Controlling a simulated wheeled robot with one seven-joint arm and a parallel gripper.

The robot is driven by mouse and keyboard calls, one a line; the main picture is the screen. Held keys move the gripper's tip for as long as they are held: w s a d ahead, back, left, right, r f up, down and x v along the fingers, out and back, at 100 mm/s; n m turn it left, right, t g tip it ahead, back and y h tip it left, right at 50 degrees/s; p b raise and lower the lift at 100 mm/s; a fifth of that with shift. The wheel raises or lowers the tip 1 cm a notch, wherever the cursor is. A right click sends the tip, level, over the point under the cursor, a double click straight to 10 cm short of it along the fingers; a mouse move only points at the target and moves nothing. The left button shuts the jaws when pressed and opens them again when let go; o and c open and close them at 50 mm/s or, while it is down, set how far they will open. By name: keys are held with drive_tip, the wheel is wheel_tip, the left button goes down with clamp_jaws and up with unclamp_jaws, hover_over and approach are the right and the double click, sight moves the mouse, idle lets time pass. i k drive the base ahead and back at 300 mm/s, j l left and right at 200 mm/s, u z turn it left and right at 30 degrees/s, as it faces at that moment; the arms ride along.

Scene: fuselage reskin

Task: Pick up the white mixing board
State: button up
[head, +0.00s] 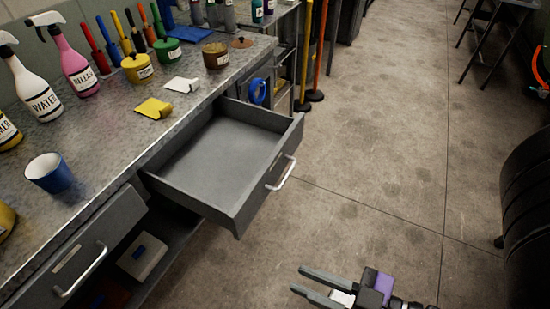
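No thing in view is clearly a white mixing board. A pale, flat-topped block (152,262) with a small blue patch on it lies on the shelf under the open drawer, partly hidden by the drawer and cabinet front. I cannot tell whether it is the board. A small white spreader-like piece (182,85) lies on the workbench behind a similar yellow one (154,107). My gripper (298,279) is at the bottom of the head view, over the floor, right of the drawer and apart from it. Its two fingers are parted and point left, with nothing seen between their tips.
The grey drawer (214,160) is pulled out and looks empty; its handle (282,174) juts toward the floor. The workbench (110,130) holds spray bottles, cans and a blue cup (50,172). A black rounded object (525,220) stands at right. The floor between is clear.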

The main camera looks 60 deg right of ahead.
sight(184, 86)
drive_tip(key=i+j+z, duration=0.3)
drive_tip(key=i, duration=0.25)
drive_tip(key=i+j+z, duration=0.3)
drive_tip(key=i+j, duration=0.2)
